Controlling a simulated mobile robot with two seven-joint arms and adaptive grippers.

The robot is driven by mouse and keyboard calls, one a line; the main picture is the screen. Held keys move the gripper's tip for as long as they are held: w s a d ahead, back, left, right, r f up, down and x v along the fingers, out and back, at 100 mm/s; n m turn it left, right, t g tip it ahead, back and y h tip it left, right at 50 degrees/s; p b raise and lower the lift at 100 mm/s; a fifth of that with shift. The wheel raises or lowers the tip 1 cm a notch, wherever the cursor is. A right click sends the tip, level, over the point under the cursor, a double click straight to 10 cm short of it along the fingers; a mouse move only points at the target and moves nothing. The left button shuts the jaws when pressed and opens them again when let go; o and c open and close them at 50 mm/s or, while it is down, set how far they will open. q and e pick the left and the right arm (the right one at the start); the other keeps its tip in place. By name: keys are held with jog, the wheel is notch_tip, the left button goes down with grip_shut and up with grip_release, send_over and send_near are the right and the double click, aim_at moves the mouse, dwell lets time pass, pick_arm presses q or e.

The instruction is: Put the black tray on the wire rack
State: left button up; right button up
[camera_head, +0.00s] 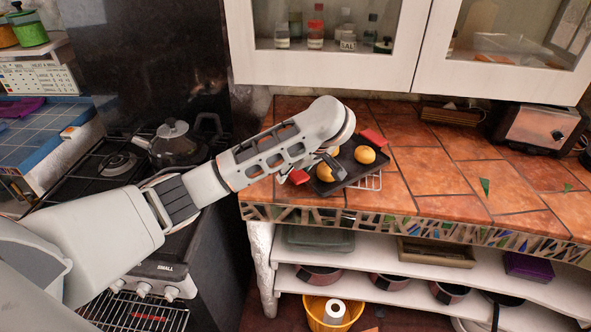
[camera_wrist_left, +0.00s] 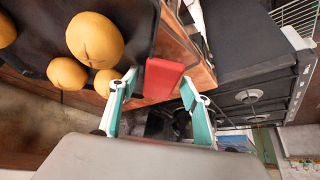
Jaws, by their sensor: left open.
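The black tray (camera_head: 347,170) with red handles sits over the front-left part of the tiled counter and carries several yellow-orange round items. My left gripper (camera_head: 306,172) is at the tray's left end. In the left wrist view, the open gripper (camera_wrist_left: 160,84) has its fingers on either side of a red handle of the tray (camera_wrist_left: 140,30), with gaps visible. My right gripper is not in view.
A stove with a kettle (camera_head: 172,143) stands left of the counter. A toaster (camera_head: 540,127) is at the back right. Wall cabinets (camera_head: 330,68) hang above. The counter's middle right is mostly clear. Pans and a yellow bucket (camera_head: 318,317) are below.

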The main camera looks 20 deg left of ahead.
pick_arm(q)
jog(key=shift+d+r, duration=0.2)
jog(key=shift+r, duration=0.35)
jog(key=v, duration=1.1)
jog(key=w+a+f+n+t+y, duration=0.1)
jog(key=w+f+n+t, duration=0.1)
jog(key=w+t, duration=0.55)
notch_tip(320, 180, up, 5)
jog(key=a+n+t+y, duration=0.2)
jog(key=t, duration=0.5)
jog(key=s+d+f+m+t+h, duration=0.2)
jog(key=s+d+f+m+h, duration=0.2)
jog(key=s+f+m+h, duration=0.25)
jog(key=s+d+f+m+t+h, duration=0.1)
jog(key=s+d+f+m+h, duration=0.45)
jog(key=s+m, duration=0.2)
jog(key=s+a+f+m+g, duration=0.1)
jog(key=s+a+f+g, duration=0.2)
jog(key=s+f, duration=0.3)
jog(key=s+a+f+m+g+y, duration=0.1)
jog(key=s+a+f+m+g, duration=0.1)
jog(key=s+f, duration=0.5)
jog(key=s+a+f+m+g+y, duration=0.1)
jog(key=s+a+f+g, duration=0.3)
jog(key=f, duration=1.2)
jog(key=s+m+g, duration=0.1)
jog(key=s, duration=0.2)
jog(key=shift+g, duration=0.35)
